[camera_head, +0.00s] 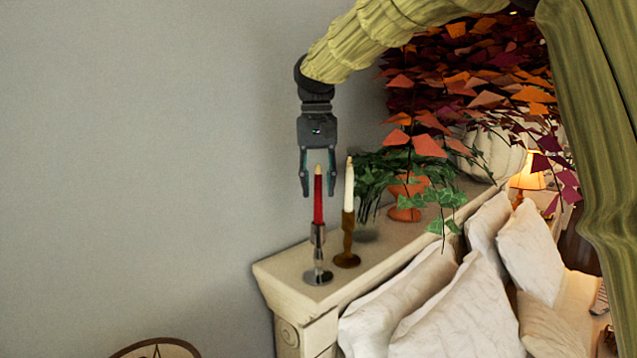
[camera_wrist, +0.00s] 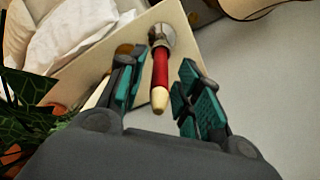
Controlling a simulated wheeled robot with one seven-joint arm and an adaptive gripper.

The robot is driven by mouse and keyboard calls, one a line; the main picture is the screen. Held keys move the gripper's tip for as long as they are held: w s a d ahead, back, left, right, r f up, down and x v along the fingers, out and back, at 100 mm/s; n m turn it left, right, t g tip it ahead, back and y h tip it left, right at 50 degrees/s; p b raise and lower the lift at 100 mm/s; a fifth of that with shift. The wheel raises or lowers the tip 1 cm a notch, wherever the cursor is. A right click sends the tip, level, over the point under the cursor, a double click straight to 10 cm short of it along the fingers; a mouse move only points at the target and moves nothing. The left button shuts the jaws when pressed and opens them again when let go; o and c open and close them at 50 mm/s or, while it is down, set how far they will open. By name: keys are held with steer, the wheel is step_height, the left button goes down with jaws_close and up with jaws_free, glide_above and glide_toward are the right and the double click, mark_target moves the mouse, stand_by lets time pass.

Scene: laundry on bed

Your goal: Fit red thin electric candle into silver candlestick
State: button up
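A thin red electric candle (camera_head: 318,197) stands upright with its lower end in the top of the silver candlestick (camera_head: 318,262). The candlestick stands on the front corner of a cream headboard ledge. My gripper (camera_head: 319,192) points down over the candle with its fingers apart. In the wrist view the red candle (camera_wrist: 160,70) shows between the two open fingers (camera_wrist: 158,95), with visible gaps on both sides. The candlestick's silver top (camera_wrist: 162,35) shows beyond the candle. How deep the candle sits in it is hidden.
A white candle (camera_head: 349,187) in a brown candlestick (camera_head: 347,245) stands close at the right. Behind are an orange pot (camera_head: 405,195) with trailing ivy and hanging autumn leaves (camera_head: 470,85). White pillows (camera_head: 450,305) lie below the ledge (camera_head: 290,265). The left side is a bare wall.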

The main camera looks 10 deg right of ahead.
step_height(320, 180, up, 12)
steer(key=b, duration=0.3)
steer(key=shift+a+r, duration=0.1)
steer(key=shift+r, duration=0.05)
stand_by(0.4)
